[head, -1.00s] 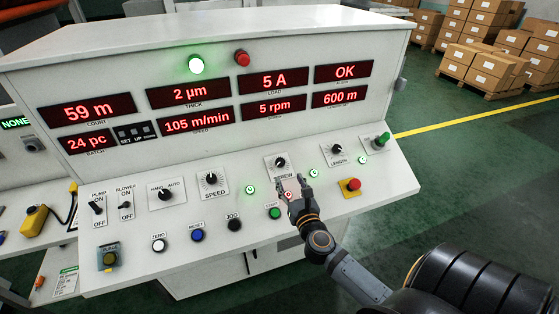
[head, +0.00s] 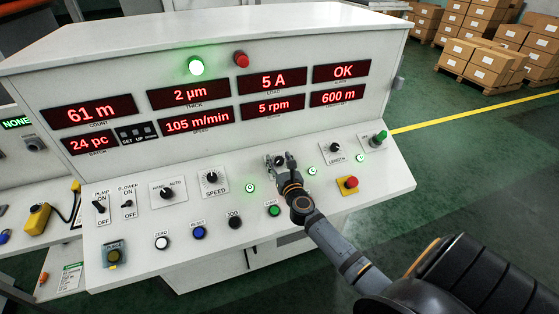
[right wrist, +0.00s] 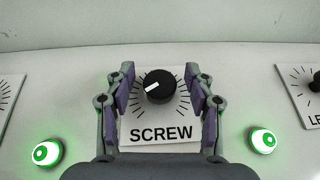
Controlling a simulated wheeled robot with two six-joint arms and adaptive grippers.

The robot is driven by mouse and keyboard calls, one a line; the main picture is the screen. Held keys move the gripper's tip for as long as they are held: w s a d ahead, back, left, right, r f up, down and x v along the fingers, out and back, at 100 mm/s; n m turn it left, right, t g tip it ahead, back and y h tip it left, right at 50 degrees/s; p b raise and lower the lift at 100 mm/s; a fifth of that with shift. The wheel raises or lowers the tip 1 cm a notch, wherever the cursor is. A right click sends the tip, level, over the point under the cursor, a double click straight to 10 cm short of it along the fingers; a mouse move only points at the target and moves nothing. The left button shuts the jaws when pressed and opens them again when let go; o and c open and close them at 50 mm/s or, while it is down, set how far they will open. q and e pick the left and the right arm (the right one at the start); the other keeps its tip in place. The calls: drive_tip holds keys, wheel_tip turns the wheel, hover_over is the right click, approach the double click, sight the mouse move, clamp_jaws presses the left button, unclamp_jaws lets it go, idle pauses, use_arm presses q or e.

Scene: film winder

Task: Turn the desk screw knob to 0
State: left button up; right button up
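The screw knob is black with a white pointer line and sits on a white plate labelled SCREW. In the right wrist view the screw knob (right wrist: 156,87) has its pointer turned to the left and slightly down. My right gripper (head: 280,158) is over the screw knob in the head view and partly hides it. In the right wrist view my right gripper (right wrist: 159,78) is open, one finger on each side of the knob, with gaps between. The screw rpm display (head: 274,108) reads 5 rpm. My left gripper is not in view.
The speed knob (head: 211,177) is left of the screw plate and the length knob (head: 335,147) is right. Green lit buttons (right wrist: 47,152) flank the screw plate. A red emergency button (head: 351,182) on yellow is at the right.

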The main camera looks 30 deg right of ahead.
clamp_jaws()
drive_tip(key=n+y, duration=0.2)
drive_tip(key=shift+f+n+t+y+b, duration=0.1)
drive_tip(key=shift+n+t+y+b, duration=0.2)
drive_tip(key=shift+n+b, duration=0.1)
drive_tip(key=shift+n+y+b, duration=0.3)
drive_tip(key=shift+n+y, duration=0.5)
unclamp_jaws()
